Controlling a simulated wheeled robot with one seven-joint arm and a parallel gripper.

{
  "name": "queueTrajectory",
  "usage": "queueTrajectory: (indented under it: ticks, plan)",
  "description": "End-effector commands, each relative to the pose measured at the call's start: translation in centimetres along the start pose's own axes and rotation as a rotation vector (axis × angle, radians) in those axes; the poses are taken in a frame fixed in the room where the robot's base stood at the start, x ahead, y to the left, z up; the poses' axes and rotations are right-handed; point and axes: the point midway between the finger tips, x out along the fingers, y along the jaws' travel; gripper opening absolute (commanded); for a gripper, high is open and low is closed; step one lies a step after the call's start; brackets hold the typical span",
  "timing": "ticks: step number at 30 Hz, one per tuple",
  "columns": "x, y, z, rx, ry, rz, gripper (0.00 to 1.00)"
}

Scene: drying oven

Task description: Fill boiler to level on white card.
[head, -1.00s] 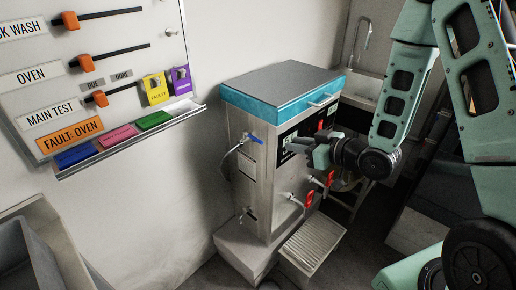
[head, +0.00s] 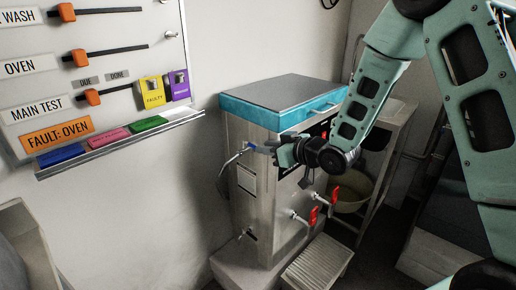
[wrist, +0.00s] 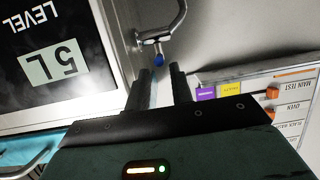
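The boiler is a steel box (head: 258,190) with a blue-rimmed lid, standing against the wall. A blue-handled valve (head: 251,147) with a pipe is on its upper left side; its blue tip shows in the wrist view (wrist: 158,60). A pale card reading 5L (wrist: 54,63) lies on the dark LEVEL panel (wrist: 95,85), upside down in the wrist view. My gripper (head: 276,146) is in front of the boiler's upper front, close to the valve. In the wrist view its fingers (wrist: 160,78) are apart and empty, just short of the blue tip. My gripper and arm hide most of the panel in the head view.
Two red-handled taps (head: 314,216) (head: 334,195) stick out of the boiler's lower front, above a ribbed drip tray (head: 318,264). A wall board (head: 120,70) with orange sliders and coloured blocks is at left. A bowl (head: 350,198) sits on a stand behind.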

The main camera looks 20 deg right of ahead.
Motion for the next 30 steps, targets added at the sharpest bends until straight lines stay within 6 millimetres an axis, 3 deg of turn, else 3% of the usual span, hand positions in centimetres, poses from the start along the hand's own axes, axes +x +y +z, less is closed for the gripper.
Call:
queueTrajectory:
  ticks: [3,9,20,23,30]
  plan:
    - [1.9,-0.1,0.1,0.000,0.000,-0.002,0.23]
    - [3.8,0.0,0.1,0.000,-0.001,-0.001,0.23]
    - [4.2,0.0,0.0,0.000,0.000,0.000,0.23]
    - [4.2,0.0,0.0,0.000,0.000,0.000,0.00]
    - [4.3,-0.2,0.1,0.003,0.001,0.010,0.00]
